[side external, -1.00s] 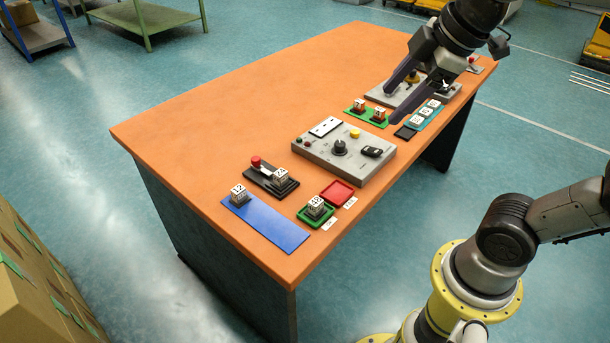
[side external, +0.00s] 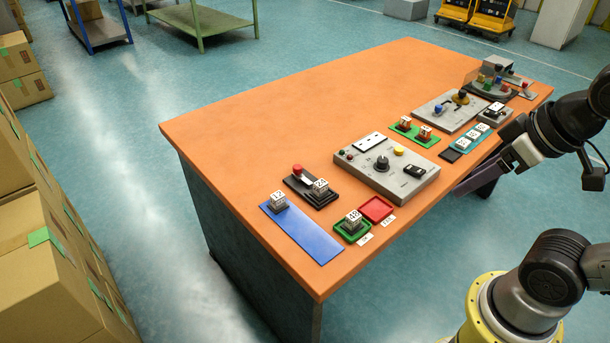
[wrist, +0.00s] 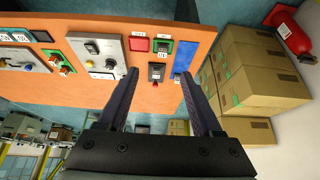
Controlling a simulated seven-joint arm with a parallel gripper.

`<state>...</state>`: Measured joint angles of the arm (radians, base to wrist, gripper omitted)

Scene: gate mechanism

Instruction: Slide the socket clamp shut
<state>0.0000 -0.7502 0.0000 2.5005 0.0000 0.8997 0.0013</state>
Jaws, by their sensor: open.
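A black base (side external: 301,193) with a red knob (side external: 297,168) and a numbered cube sits near the table's left end in the side view; I take it as the socket clamp. In the wrist view the black base (wrist: 156,75) appears between my fingers, beyond their tips. My gripper (side external: 460,194) is in the side view at the right, by the table's front edge, well apart from the clamp. Its fingers point left, and one partly hides the other. In the wrist view my gripper (wrist: 158,73) is open and empty. The clamp's exact slide position is too small to tell.
A blue strip (side external: 312,240), a green tray (side external: 340,235) and a red tray (side external: 377,208) lie near the clamp. A grey control panel (side external: 410,185) stands between it and my gripper. More panels stand farther right. The table's back half is clear.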

